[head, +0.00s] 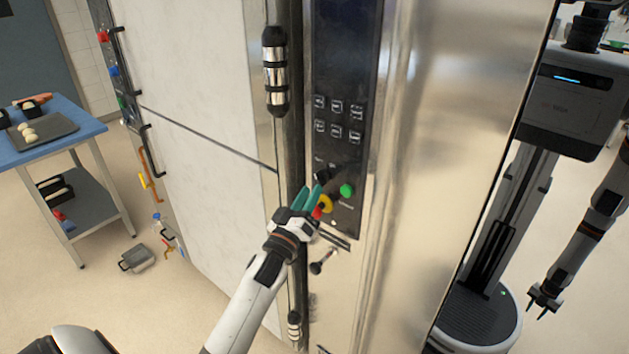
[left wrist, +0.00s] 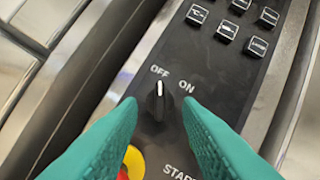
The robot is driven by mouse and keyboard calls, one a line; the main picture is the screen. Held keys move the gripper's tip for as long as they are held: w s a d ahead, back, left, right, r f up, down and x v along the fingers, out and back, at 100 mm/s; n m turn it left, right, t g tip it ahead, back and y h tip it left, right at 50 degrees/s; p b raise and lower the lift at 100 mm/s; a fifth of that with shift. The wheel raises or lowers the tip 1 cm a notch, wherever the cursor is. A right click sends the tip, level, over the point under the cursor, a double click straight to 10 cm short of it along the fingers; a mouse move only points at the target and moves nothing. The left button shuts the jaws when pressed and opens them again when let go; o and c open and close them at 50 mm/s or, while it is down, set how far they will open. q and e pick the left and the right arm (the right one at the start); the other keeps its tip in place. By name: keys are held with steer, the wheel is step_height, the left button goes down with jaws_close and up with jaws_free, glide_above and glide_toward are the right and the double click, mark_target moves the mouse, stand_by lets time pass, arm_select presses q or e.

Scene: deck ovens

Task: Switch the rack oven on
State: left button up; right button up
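The rack oven's dark control panel (head: 339,130) is upright at the centre of the head view. Its black rotary knob (left wrist: 158,103) shows in the left wrist view, with the white mark pointing up at OFF; the ON label is to the right. My left gripper (head: 312,188) is at the lower panel. In the left wrist view its two teal fingers (left wrist: 159,104) are spread, one on each side of the knob, with gaps showing between them and it. In the head view the gripper partly hides the knob. My right gripper is not identifiable in view.
A green button (head: 347,190) and a yellow-and-red stop button (head: 325,204) are close to the gripper. A vertical door handle (head: 275,72) is left of the panel. A robot (head: 570,110) appears at right; I cannot tell whether it is a reflection. A blue table (head: 85,128) stands far left.

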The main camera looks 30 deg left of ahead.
mark_target(318, 181)
arm_select(q)
steer(key=shift+x, duration=1.75)
jaws_close()
